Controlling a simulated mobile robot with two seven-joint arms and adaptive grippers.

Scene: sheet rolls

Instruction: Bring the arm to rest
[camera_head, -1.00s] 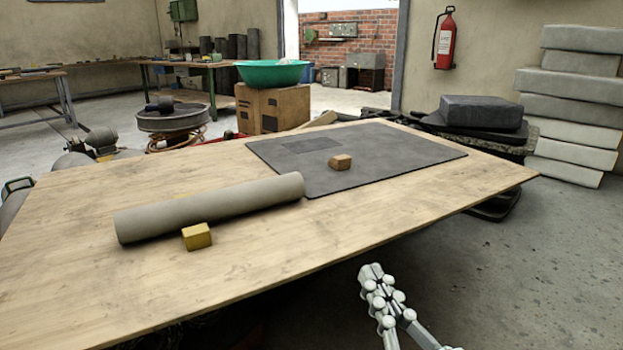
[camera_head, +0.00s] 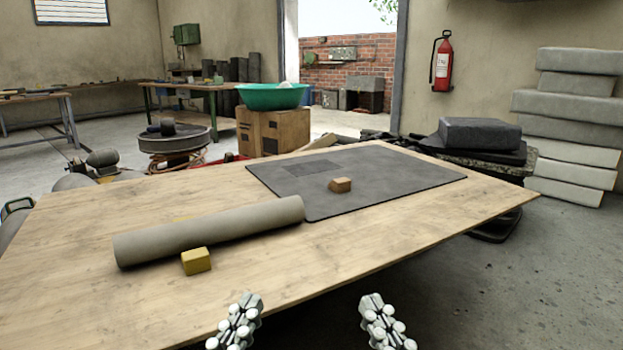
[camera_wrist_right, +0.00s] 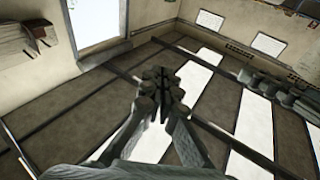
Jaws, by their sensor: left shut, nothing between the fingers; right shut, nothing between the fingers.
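My left gripper (camera_head: 240,318) is at the bottom of the head view, at the table's front edge, shut and empty. My right gripper (camera_head: 376,318) is to its right, in front of the table edge over the floor, also shut and empty. The right wrist view shows the right gripper's closed fingers (camera_wrist_right: 160,90) with nothing between them; behind them are walls and bright panels. Neither gripper touches the things on the table.
The wooden table (camera_head: 400,225) carries a grey-beige roll (camera_head: 210,230), a yellow block (camera_head: 196,261) beside it, and a dark mat (camera_head: 400,180) with a brown block (camera_head: 340,185) on it. The table's near part is bare. Open floor (camera_head: 530,280) lies at right.

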